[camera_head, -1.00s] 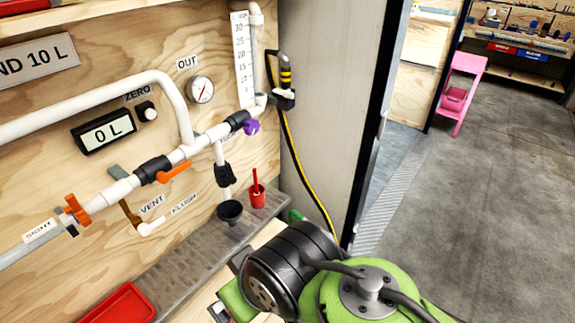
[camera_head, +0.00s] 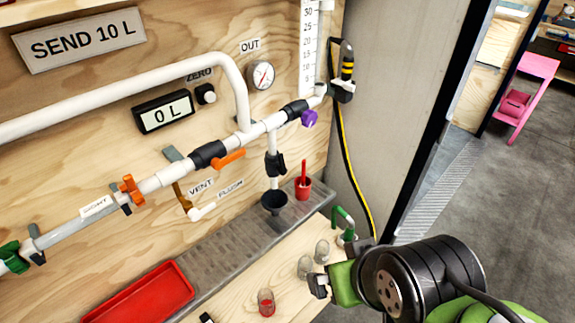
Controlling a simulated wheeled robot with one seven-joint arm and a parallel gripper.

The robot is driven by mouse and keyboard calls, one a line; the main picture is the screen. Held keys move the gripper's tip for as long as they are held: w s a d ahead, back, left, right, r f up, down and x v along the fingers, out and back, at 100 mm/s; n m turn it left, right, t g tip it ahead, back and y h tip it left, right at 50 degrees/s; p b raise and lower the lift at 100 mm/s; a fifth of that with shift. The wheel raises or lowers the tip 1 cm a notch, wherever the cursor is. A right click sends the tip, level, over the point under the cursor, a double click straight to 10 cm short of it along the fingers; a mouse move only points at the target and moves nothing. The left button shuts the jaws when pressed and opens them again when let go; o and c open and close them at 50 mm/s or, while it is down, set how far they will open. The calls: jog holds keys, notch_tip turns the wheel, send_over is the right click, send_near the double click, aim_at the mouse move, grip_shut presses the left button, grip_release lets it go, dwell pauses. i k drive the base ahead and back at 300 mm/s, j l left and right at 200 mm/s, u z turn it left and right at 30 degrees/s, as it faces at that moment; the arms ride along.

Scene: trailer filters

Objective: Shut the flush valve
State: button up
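A FLUSH label (camera_head: 231,188) is on the plywood wall beside a white downpipe. A black valve body (camera_head: 274,164) sits on this downpipe, above a dark funnel (camera_head: 274,202). I take it for the flush valve; its handle position cannot be made out. My gripper (camera_head: 336,266) is at the lower right, below and to the right of the valve, well apart from it. Its dark fingers look spread, with nothing seen between them.
An orange-handled valve (camera_head: 228,160) and a purple knob (camera_head: 309,118) are on the main pipe. Glasses (camera_head: 322,251), a green bent pipe (camera_head: 344,222) and a red tray (camera_head: 145,295) are near the bench. The display (camera_head: 164,111) reads 0 L.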

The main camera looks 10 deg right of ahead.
aim_at(282, 170)
jog(key=l+u, duration=0.15)
jog(key=u, duration=0.25)
jog(key=l+u, duration=0.15)
jog(key=u, duration=0.2)
jog(key=l+u, duration=0.15)
jog(key=u, duration=0.25)
jog(key=k+l+u, duration=0.1)
jog(key=u, duration=0.3)
